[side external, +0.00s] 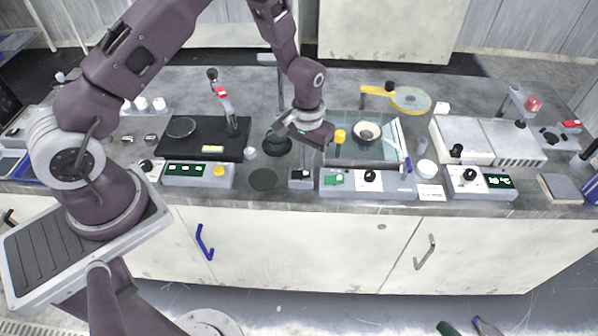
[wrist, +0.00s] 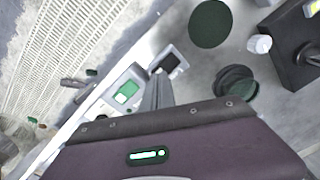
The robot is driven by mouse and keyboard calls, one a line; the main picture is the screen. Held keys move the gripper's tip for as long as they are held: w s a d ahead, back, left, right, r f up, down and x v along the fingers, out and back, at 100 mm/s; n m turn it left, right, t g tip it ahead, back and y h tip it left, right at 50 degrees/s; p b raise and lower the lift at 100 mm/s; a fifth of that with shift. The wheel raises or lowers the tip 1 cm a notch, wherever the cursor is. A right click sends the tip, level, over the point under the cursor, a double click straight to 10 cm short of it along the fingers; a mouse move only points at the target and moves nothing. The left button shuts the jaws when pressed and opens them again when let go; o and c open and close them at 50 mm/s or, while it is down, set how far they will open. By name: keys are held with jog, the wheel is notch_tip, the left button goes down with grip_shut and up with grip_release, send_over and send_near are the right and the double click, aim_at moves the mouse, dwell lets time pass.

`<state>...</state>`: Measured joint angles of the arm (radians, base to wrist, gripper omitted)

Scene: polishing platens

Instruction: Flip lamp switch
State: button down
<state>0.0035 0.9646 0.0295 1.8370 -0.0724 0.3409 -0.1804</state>
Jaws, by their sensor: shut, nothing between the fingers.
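A small grey switch box (side external: 300,178) stands at the bench's front edge, between two longer control boxes; I take it for the lamp switch, but no label is readable. In the wrist view a grey box with a dark top (wrist: 172,62) appears just past my fingertips, and seems to be the same one. My gripper (wrist: 157,82) is shut and empty, its fingers pointing toward the gap between that box and the green-screened control box (wrist: 126,94). In the side view my gripper (side external: 308,132) hangs over the bench behind the switch box. Contact with the box cannot be told.
The control box with a green screen and black knob (side external: 368,184) stands right of the switch box. Another control box (side external: 198,174) stands left. A dark green disc (side external: 263,179) lies flat between. A tray (side external: 388,152) with a bowl (side external: 367,132) and yellow-capped bottle is close right of my gripper.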

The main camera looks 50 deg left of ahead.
jog(key=shift+f, duration=1)
dwell(0.6)
jog(key=shift+r, duration=3.55)
